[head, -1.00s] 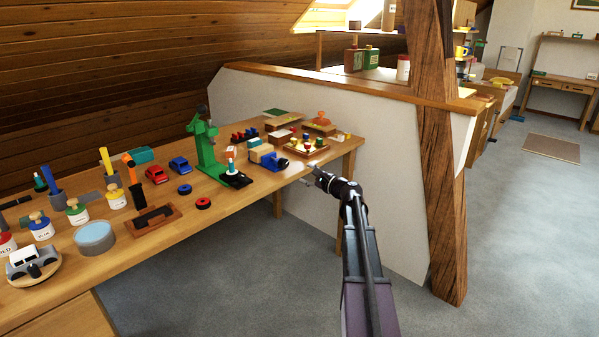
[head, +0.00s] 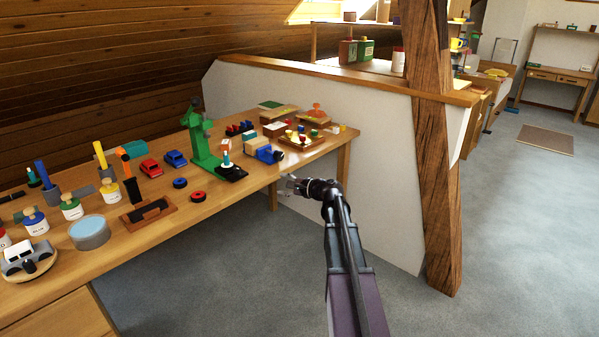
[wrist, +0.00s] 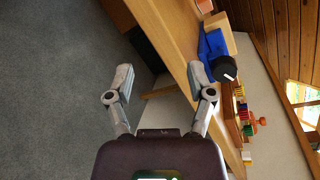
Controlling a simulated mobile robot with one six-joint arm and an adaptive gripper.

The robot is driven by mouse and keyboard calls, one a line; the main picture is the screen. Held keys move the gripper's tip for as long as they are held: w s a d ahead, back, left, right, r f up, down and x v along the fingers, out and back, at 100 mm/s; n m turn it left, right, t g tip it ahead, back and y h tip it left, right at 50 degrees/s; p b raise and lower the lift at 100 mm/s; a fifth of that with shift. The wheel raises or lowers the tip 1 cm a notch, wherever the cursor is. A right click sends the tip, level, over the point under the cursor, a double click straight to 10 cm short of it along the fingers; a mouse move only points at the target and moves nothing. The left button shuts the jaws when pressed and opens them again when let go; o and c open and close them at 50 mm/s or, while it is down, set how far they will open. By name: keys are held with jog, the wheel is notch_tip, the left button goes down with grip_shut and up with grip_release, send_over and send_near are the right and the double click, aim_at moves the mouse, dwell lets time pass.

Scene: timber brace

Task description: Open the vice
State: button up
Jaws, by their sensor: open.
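The blue vice (head: 266,153) stands near the right end of the workbench, close to its front edge, with a wooden block (head: 249,146) at its left. In the wrist view the blue vice (wrist: 213,44) is at the upper right, with a dark round end bearing a white mark (wrist: 225,68) facing me. I cannot tell how far its jaws are apart. My gripper (head: 283,187) is open and empty, in front of the bench edge, below and right of the vice. Its spread fingers also show in the wrist view (wrist: 161,88), apart from the vice.
The workbench (head: 172,220) holds a green press (head: 204,145) left of the vice and a tray of coloured pegs (head: 301,143) behind it. A white partition (head: 385,170) and a timber post (head: 435,180) stand to the right. The floor in front is clear.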

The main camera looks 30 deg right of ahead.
jog(key=s+a+f+n+g, duration=0.2)
jog(key=s+a+f+n, duration=0.1)
jog(key=a, duration=0.3)
jog(key=s+a+f+n+g, duration=0.3)
jog(key=a, duration=0.3)
jog(key=s+a+f+n+g+h, duration=0.3)
jog(key=s+a+f+n+g, duration=0.1)
jog(key=s, duration=0.7)
jog(key=s+a+f+n+g+h, duration=0.4)
jog(key=s+a+n, duration=0.3)
jog(key=s, duration=0.4)
jog(key=shift+f+n+g+h, duration=0.3)
jog(key=shift+f+n+g, duration=0.1)
jog(key=shift+f+n, duration=0.2)
jog(key=shift+c, duration=0.2)
